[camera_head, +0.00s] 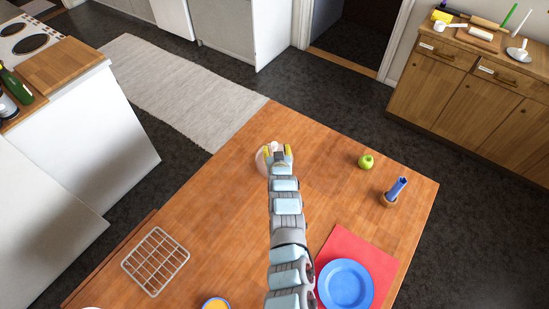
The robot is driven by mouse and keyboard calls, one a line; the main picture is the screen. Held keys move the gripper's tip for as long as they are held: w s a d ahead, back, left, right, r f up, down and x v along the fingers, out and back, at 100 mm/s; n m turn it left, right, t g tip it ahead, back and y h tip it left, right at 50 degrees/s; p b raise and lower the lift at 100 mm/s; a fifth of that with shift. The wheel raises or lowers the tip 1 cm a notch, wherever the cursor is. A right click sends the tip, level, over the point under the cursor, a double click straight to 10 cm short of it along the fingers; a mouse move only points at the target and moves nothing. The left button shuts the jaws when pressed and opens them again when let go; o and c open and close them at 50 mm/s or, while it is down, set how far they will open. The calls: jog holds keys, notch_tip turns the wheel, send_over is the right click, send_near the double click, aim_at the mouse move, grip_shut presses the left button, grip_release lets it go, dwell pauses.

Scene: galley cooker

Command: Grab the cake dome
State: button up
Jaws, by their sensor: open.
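The cake dome (261,159) looks like a pale, rounded, partly see-through thing near the far edge of the wooden table. Most of it is hidden behind my gripper, so its full shape does not show. My gripper (278,152) is at the end of my outstretched arm, over or right at the dome, with its yellow-tipped fingers apart on either side. The gripper is open. I cannot tell whether the fingers touch the dome.
On the wooden table (225,215) are a green apple (366,161), a blue item in a brown holder (396,190), a blue plate (345,286) on a red mat (377,262), a wire rack (156,261) and a yellow-filled bowl (215,304). The table's middle left is clear.

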aim_at(275, 145)
jog(key=shift+b+x, duration=0.8)
jog(key=shift+x, duration=0.4)
jog(key=shift+w+a+f+b, duration=0.15)
jog(key=shift+w+f+b, duration=0.25)
jog(key=shift+w+f, duration=0.05)
jog(key=shift+w+a, duration=0.15)
jog(key=shift+w, duration=0.25)
grip_shut()
